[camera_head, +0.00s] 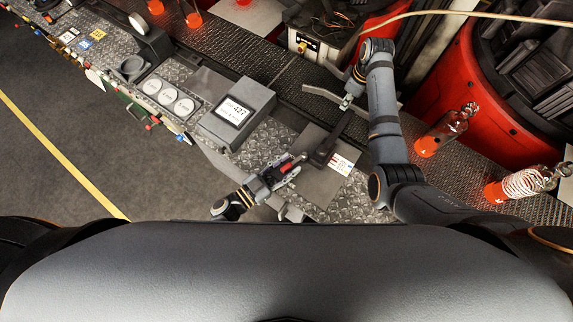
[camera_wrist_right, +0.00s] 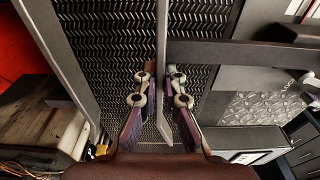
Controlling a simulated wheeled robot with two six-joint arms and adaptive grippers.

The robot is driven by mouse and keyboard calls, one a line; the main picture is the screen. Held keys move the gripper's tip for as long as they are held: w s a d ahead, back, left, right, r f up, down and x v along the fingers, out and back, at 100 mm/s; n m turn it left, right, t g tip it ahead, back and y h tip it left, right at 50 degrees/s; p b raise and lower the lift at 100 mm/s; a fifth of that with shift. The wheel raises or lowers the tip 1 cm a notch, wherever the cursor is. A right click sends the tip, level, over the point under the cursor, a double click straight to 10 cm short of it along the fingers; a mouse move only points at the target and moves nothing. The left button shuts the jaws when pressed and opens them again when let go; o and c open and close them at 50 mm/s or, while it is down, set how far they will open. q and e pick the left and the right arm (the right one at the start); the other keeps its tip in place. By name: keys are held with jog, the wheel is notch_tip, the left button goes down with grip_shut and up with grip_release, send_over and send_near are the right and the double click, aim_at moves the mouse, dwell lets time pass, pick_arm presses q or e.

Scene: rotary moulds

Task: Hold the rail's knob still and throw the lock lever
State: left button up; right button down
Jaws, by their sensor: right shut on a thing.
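My right gripper (camera_head: 345,102) is shut on a thin grey bar (camera_wrist_right: 163,40). In the right wrist view the bar runs between the two fingers (camera_wrist_right: 159,100). A dark flat arm (camera_head: 335,135) runs down and left from near this gripper to a grey plate; it also shows in the right wrist view (camera_wrist_right: 240,54). My left gripper (camera_head: 287,170) is at a small red part (camera_head: 288,167) by the plate's left side. The picture is too small to tell whether its fingers close on it. I cannot tell for sure which part is the knob and which the lock lever.
The grey plate (camera_head: 318,186) carries a white label (camera_head: 341,164). A display box (camera_head: 237,114) reading 427 stands left of it. Red-based bottles (camera_head: 441,132) stand on the right. A dark grating (camera_wrist_right: 110,40) lies beneath the right gripper.

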pick_arm(q)
grip_shut()
dwell(0.3)
jog(key=m+g+h, duration=0.1)
jog(key=w+m+g, duration=0.1)
jog(key=a+m+g+h, duration=0.1)
jog(key=g, duration=0.1)
jog(key=shift+w+h, duration=0.3)
grip_release()
